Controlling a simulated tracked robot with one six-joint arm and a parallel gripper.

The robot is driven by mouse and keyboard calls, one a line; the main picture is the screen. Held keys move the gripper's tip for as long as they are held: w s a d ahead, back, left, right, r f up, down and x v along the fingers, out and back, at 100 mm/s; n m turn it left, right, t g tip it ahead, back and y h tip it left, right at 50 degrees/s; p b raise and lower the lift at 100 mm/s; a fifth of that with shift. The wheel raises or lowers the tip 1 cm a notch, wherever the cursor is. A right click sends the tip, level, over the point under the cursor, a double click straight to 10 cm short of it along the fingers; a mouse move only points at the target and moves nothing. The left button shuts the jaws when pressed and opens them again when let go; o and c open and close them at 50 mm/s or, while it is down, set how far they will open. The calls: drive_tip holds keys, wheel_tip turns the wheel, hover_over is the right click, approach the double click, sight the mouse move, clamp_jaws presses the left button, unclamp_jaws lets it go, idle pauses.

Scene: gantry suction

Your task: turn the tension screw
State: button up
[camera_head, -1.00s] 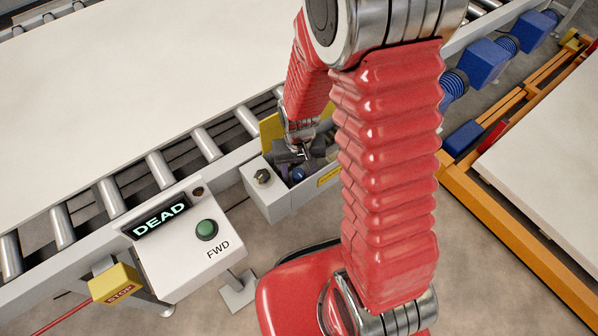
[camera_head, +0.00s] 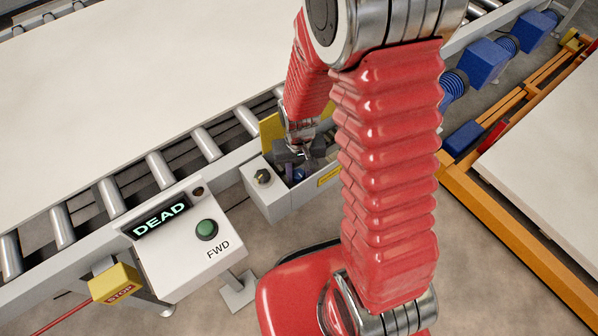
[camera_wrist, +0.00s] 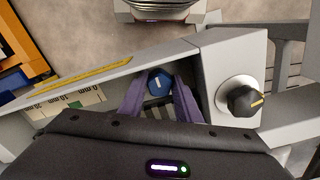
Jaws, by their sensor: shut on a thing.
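The tension screw, with a blue hexagonal head (camera_wrist: 159,78) and a white mark on its face, sits in the open grey housing (camera_wrist: 210,50) in the wrist view. My gripper (camera_wrist: 160,88) has its two purple fingers on either side of the head, shut on it. The screw's shaft is hidden below. A pale scale (camera_wrist: 70,103) marked in mm lies left of the screw. In the head view my gripper (camera_head: 294,160) reaches down into the housing (camera_head: 268,203), and the arm hides part of it.
A black knob with a yellow mark (camera_wrist: 244,101) stands on the housing close to the right of my fingers. A control box with a "DEAD" display (camera_head: 160,219), green FWD button (camera_head: 206,229) and yellow stop box (camera_head: 116,283) stands left. Conveyor rollers (camera_head: 160,170) run behind.

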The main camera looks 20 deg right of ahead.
sight(300, 174)
drive_tip(key=shift+n, duration=0.4)
drive_tip(key=n, duration=0.4)
drive_tip(key=shift+d, duration=0.1)
drive_tip(key=shift+n, duration=2.3)
drive_tip(key=o, duration=1.1)
drive_tip(key=shift+c, duration=0.2)
drive_tip(key=shift+r, duration=0.1)
wheel_tip(300, 174, up, 14)
drive_tip(key=shift+f, duration=0.25)
